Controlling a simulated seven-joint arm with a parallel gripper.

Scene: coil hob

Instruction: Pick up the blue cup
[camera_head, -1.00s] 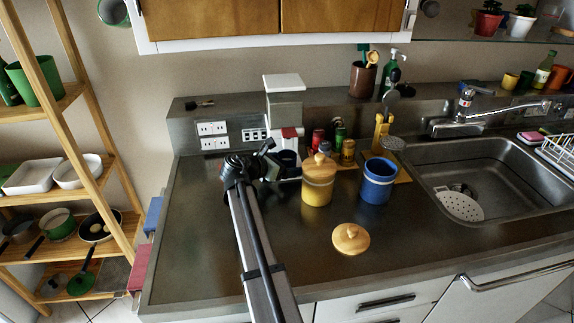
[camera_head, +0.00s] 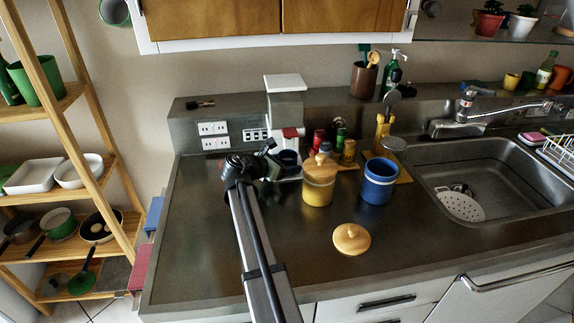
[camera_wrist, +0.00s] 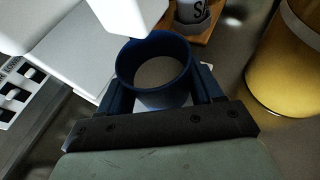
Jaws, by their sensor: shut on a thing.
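The blue cup (camera_wrist: 150,98) is dark blue, round and open at the top, seen from above in the wrist view. It sits between the two fingers of my gripper (camera_wrist: 163,92), which are shut on its sides. In the head view, the blue cup (camera_head: 288,157) shows small and partly hidden beside my gripper (camera_head: 275,161), in front of the white appliance. I cannot tell whether its base touches the surface below.
A yellow canister (camera_head: 318,187) with a wooden lid stands just right of my gripper. A wooden lid (camera_head: 351,239) lies in front. A white appliance (camera_head: 285,103) stands behind the cup. The left counter is clear.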

